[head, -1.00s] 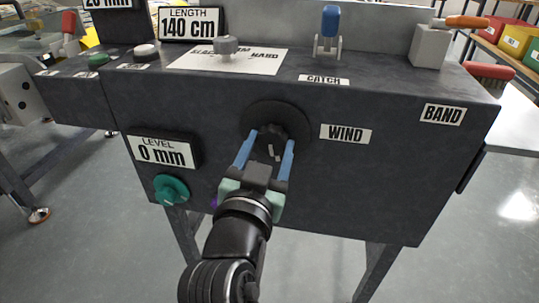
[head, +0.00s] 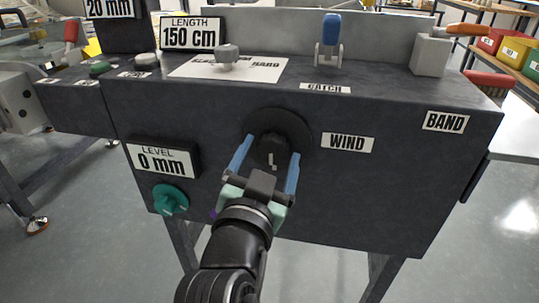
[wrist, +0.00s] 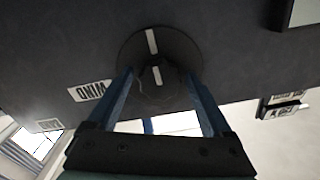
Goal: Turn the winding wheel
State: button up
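The winding wheel (head: 271,148) is a black knob on a round dark disc (head: 297,127) on the front panel, left of the WIND label (head: 347,142). A short white mark shows on its face. In the wrist view the wheel (wrist: 160,77) sits between the fingers, with a white line on the disc (wrist: 152,42) behind it. My gripper (head: 267,163) has its blue fingers on either side of the wheel. The wrist view shows gaps between the fingers and the wheel, so the gripper is open. The LENGTH display (head: 193,33) reads 150 cm.
A LEVEL display (head: 162,159) reads 0 mm, with a green knob (head: 170,199) below it, left of my gripper. A blue-handled catch (head: 330,38) and a grey block with an orange handle (head: 432,52) stand on top. The panel right of the wheel is clear apart from labels.

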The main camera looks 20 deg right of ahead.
dwell(0.3)
jog(key=p+v, duration=0.1)
jog(key=v, duration=1.2)
jog(key=shift+p, duration=0.35)
jog(key=w+a+r+n+t+y+p, duration=0.2)
jog(key=a+r+n+t, duration=0.15)
jog(key=r, duration=0.75)
jog(key=w+a+r+n+t+y+p, duration=0.1)
jog(key=w+a+r+n+t+y, duration=0.2)
jog(key=r, duration=0.7)
jog(key=s+a+r+n+t+y+p, duration=0.1)
jog(key=s+r+n+t+y+p, duration=0.15)
jog(key=r, duration=0.65)
jog(key=s+a+r+n+t+y+p, duration=0.1)
jog(key=s+r+n+t+y, duration=0.2)
jog(key=r, duration=0.6)
jog(key=shift+m+h, duration=0.25)
jog(key=shift+m, duration=0.55)
notch_tip(320, 180, up, 35)
jog(key=p, duration=3.6)
jog(key=shift+s+r, duration=0.1)
jog(key=shift+r, duration=0.1)
